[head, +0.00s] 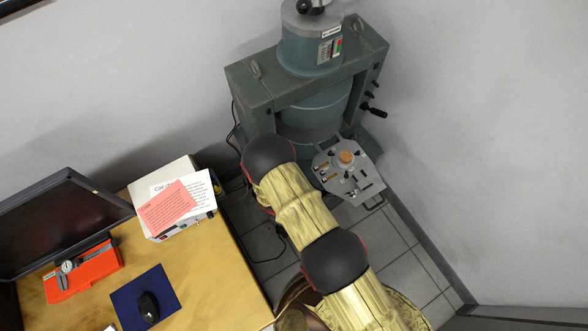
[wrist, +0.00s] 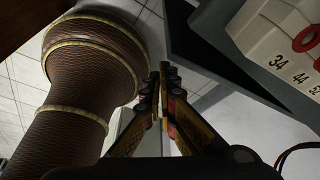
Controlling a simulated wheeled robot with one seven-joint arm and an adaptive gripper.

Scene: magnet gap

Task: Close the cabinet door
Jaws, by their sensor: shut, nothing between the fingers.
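My gripper (wrist: 163,80) shows in the wrist view with its fingers together and nothing between them. In the head view it is hidden beneath or behind my arm. No cabinet door can be made out for certain in either view. A dark grey angled panel (wrist: 215,65) lies just right of the fingertips in the wrist view. I cannot tell whether it is the door, or whether my gripper touches it.
A cream box with numbers and a red ring (wrist: 285,35) is at the wrist view's upper right. A large blue-grey magnet (head: 318,95) stands by the wall. The wooden desk (head: 215,275) holds a monitor (head: 60,220) and an orange caliper case (head: 95,268). Tiled floor (head: 405,275) is bare at right.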

